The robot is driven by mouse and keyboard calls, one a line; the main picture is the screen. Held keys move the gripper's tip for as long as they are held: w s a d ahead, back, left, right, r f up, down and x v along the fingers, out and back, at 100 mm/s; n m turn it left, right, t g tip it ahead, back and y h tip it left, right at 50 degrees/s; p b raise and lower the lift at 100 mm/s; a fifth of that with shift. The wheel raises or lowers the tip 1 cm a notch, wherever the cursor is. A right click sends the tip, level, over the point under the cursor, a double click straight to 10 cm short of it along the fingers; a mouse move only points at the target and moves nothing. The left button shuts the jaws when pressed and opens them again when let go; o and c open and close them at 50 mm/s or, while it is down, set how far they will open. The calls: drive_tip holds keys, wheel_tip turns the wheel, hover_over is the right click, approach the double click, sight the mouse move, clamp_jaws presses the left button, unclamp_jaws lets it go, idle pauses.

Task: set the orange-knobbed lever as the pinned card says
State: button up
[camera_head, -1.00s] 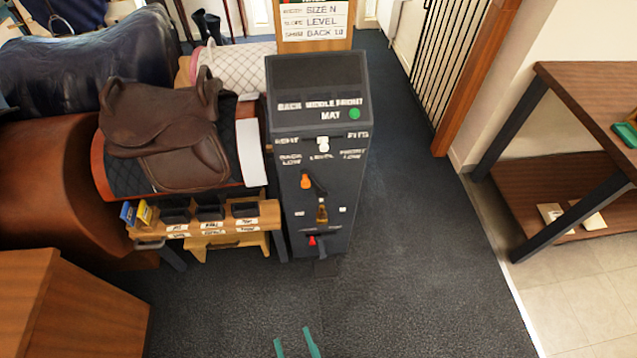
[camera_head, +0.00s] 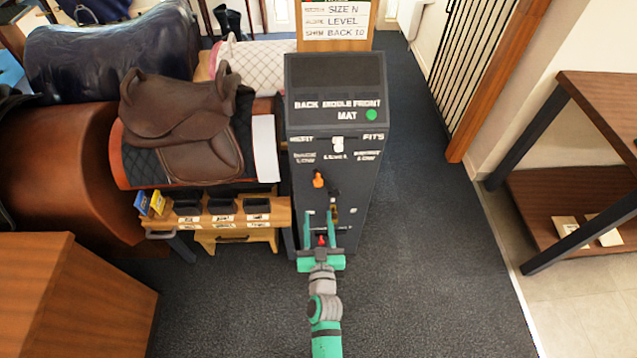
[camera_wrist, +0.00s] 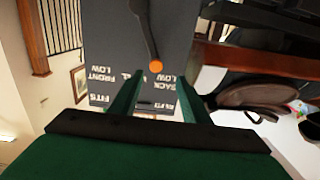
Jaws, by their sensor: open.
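The orange-knobbed lever (camera_head: 318,180) is on the front of the dark cabinet (camera_head: 375,165). Its knob points up and left, on the side of the BACK LOW label; LEVEL is in the middle and FRONT LOW at the right. The knob also shows in the wrist view (camera_wrist: 157,67), on its dark arm. The pinned card (camera_head: 336,20) reads SIZE N, SLOPE LEVEL, and a SHIM line starting with BACK. My green gripper (camera_head: 320,215) is open and empty, below the knob in the head view. In the wrist view the knob appears between the fingertips, apart from both.
A red knob (camera_head: 322,240) and a brass-coloured part sit lower on the cabinet, partly hidden by my gripper. A white knob (camera_head: 338,145) is above. A saddle (camera_head: 180,120) and a wooden bench with black bins (camera_head: 222,207) stand left. Carpet is clear right.

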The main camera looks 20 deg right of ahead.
sight(319, 185)
drive_tip(key=x, duration=0.9)
drive_tip(key=d+x, duration=0.1)
drive_tip(key=x, duration=0.3)
drive_tip(key=shift+w+r, duration=0.15)
drive_tip(key=shift+r, duration=0.25)
